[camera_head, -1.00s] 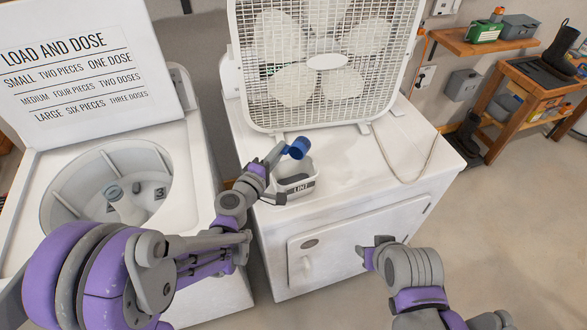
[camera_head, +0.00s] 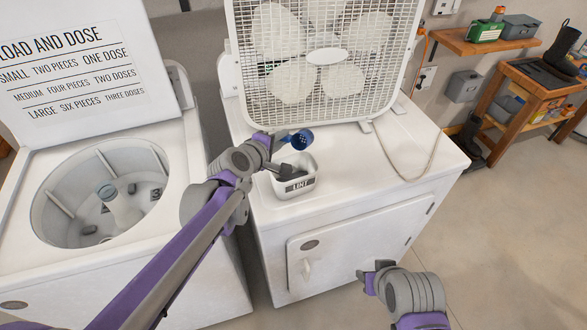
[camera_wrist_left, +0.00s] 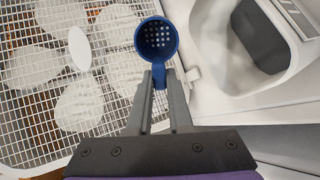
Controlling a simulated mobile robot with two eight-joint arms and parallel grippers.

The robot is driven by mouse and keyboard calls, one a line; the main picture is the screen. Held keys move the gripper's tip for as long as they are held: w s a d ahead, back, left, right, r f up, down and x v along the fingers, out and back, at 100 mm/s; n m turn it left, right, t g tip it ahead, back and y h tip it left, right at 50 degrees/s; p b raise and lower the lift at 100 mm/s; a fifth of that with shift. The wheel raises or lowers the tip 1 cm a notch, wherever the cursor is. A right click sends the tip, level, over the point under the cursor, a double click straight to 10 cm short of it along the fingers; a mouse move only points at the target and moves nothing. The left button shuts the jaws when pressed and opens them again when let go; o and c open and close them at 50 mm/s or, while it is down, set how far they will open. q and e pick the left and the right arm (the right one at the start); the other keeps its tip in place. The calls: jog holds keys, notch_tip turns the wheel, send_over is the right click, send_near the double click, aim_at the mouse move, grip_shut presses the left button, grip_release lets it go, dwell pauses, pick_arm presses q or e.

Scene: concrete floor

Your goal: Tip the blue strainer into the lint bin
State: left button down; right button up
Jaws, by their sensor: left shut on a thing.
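The blue strainer (camera_head: 301,139) is a small cup with a holed bottom. My left gripper (camera_head: 277,139) is shut on its short handle and holds it above the dryer top, just behind the lint bin. In the left wrist view the strainer (camera_wrist_left: 156,40) shows its open mouth and no lint inside, held between the fingertips of my left gripper (camera_wrist_left: 160,82). The white lint bin (camera_head: 297,187), labelled LINT, stands on the dryer top with grey material inside; the bin also shows in the left wrist view (camera_wrist_left: 208,38). My right gripper (camera_head: 374,272) is in front of the dryer, its fingers unclear.
A white box fan (camera_head: 322,112) stands behind the bin on the dryer (camera_head: 375,185). A cord crosses the dryer top at right. Open floor lies to the right.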

pick_arm(q)
jog(key=shift+w+r+g, duration=0.15)
jog(key=shift+r+g, duration=0.1)
jog(key=shift+g, duration=0.05)
jog(key=shift+w+d+g+y, duration=0.15)
jog(key=shift+w+g+y, duration=0.05)
jog(key=shift+g+y, duration=0.25)
jog(key=shift+w+d+r+g+y, duration=0.1)
jog(key=shift+r+g+y, duration=0.15)
jog(key=shift+g, duration=0.5)
jog(key=shift+w+r+g+y, duration=0.15)
jog(key=shift+g+y, duration=0.15)
jog(key=shift+g, duration=0.2)
jog(key=shift+w+d+r+g+y+p, duration=0.15)
jog(key=shift+w+r+g+p, duration=0.2)
jog(key=shift+r+p, duration=0.15)
jog(key=shift+w+d+r+g+y+p, duration=0.1)
jog(key=shift+w+r+g+y+p, duration=0.1)
jog(key=shift+r+g+p, duration=0.3)
jog(key=w+d+f+g+y+p, duration=0.2)
jog(key=w+d+f+g+y, duration=0.1)
jog(key=w+f+g, duration=0.3)
jog(key=shift+w+d+f, duration=0.3)
jog(key=shift+w+f, duration=0.1)
jog(key=shift+w, duration=0.05)
pick_arm(e)
jog(key=w+r, duration=0.3)
jog(key=r, duration=0.3)
jog(key=shift+w+t, duration=0.25)
jog(key=shift+t, duration=0.15)
